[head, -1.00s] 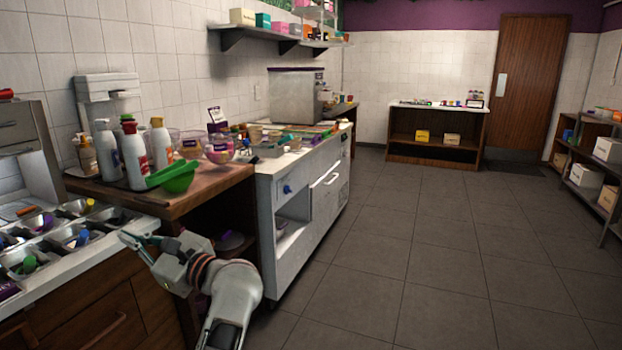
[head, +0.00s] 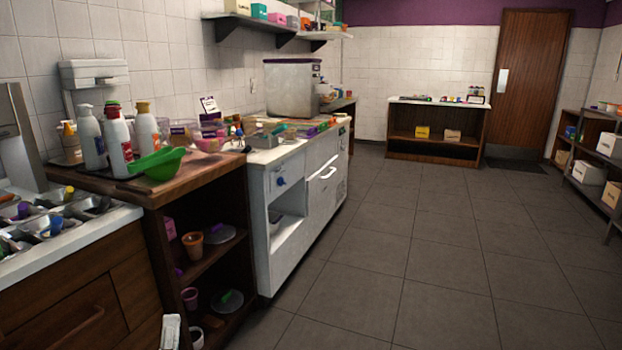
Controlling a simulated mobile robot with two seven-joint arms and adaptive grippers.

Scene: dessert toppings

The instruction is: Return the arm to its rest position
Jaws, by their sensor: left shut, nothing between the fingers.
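Only a small pale tip of my left gripper (head: 171,333) shows, at the bottom edge in front of the wooden cabinet. It is low, below the counter tops, apart from everything on them. It is shut and holds nothing that I can see. The rest of my left arm is out of view. My right gripper is not in view.
A wooden counter (head: 205,177) at the left holds bottles and a green bowl (head: 160,164). Topping trays (head: 50,222) stand at the far left. A white cabinet (head: 292,205) stands beyond. The tiled floor (head: 430,250) is clear at the right.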

